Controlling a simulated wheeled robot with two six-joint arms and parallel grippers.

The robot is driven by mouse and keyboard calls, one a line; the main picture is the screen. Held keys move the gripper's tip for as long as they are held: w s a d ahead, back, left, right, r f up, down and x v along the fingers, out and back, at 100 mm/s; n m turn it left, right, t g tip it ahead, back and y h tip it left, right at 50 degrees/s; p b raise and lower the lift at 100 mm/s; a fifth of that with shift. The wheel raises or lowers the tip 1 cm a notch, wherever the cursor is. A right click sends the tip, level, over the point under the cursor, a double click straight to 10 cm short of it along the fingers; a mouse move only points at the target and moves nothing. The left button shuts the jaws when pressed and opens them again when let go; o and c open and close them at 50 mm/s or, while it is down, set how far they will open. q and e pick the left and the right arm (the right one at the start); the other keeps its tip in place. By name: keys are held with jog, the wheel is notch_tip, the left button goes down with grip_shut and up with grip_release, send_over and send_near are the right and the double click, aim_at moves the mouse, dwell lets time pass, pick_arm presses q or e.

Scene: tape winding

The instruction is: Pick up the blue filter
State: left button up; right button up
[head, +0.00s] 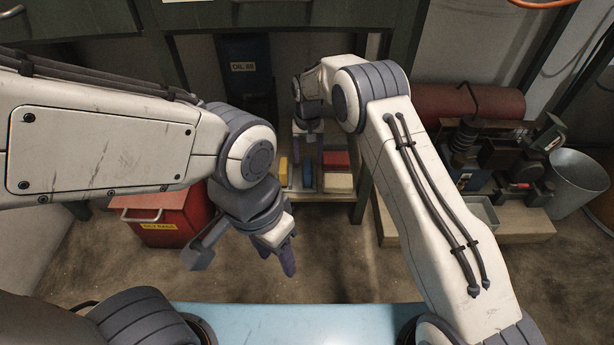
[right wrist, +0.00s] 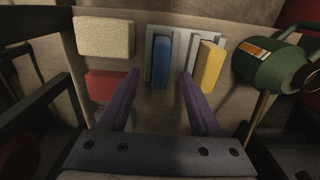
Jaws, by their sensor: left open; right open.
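The blue filter (right wrist: 161,62) stands in a slot of a grey holder (right wrist: 150,50) in the right wrist view. In the head view a small bluish piece (head: 307,176), between the yellow and the red blocks, appears to be it. My right gripper (right wrist: 160,76) is open, its two purple fingers on either side of the filter's near end in the picture. I cannot tell how far above it they are. In the head view the right gripper (head: 306,143) points down over the shelf, partly hidden. My left gripper (head: 287,258) hangs empty over the floor, lower in the picture.
A yellow block (right wrist: 209,66) stands in the slot beside the filter. A cream block (right wrist: 103,36) and a red block (right wrist: 103,86) lie to the left. A green can (right wrist: 275,62) is at the right. A red bin (head: 165,215) stands left of the shelf.

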aim_at(307, 165)
notch_tip(307, 165, down, 5)
jog(key=b, duration=0.3)
jog(key=shift+f, duration=0.1)
jog(key=shift+a, duration=0.1)
grip_shut()
